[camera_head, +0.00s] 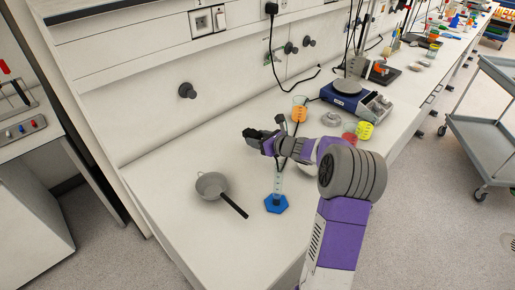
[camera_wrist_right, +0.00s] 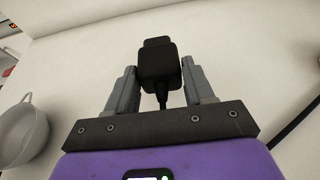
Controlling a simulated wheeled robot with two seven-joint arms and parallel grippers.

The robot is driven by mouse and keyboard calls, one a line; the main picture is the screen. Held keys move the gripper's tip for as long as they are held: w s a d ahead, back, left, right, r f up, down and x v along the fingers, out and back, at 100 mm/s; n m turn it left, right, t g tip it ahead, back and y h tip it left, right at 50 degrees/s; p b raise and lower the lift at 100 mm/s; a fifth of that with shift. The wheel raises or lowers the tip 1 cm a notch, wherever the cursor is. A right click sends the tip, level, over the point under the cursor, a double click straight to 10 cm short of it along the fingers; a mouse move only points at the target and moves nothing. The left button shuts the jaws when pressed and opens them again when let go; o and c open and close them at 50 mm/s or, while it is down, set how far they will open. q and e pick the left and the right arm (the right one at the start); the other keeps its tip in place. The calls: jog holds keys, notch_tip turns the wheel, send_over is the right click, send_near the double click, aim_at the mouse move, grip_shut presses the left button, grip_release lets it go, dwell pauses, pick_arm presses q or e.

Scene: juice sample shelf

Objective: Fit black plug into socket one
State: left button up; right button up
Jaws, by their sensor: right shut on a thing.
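My right gripper (camera_head: 262,139) is shut on the black plug (camera_head: 249,133), above the white bench. In the right wrist view the plug (camera_wrist_right: 158,58) sits between the two grey fingers of the gripper (camera_wrist_right: 158,78), and its cord leaves toward the palm. A white wall socket plate (camera_head: 208,21) is at the top of the head view, up and left of the plug and well apart from it. I cannot read a number on it. My left gripper is not in view.
A cylinder with a blue base (camera_head: 276,203) stands below my right arm. A beaker (camera_head: 299,105) and a blue stirrer (camera_head: 347,101) stand farther right. A black adapter (camera_head: 271,8) is on the wall.

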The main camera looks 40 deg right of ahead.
aim_at(258, 152)
notch_tip(258, 152, down, 4)
jog(key=shift+r+b, duration=0.2)
jog(key=shift+b, duration=0.3)
jog(key=shift+r, duration=0.1)
jog(key=shift+f, duration=0.3)
jog(key=o, duration=0.8)
jog(key=shift+f+b, duration=0.1)
jog(key=shift+b, duration=0.2)
jog(key=o, duration=0.5)
jog(key=shift+c, duration=0.2)
jog(key=shift+r, duration=0.2)
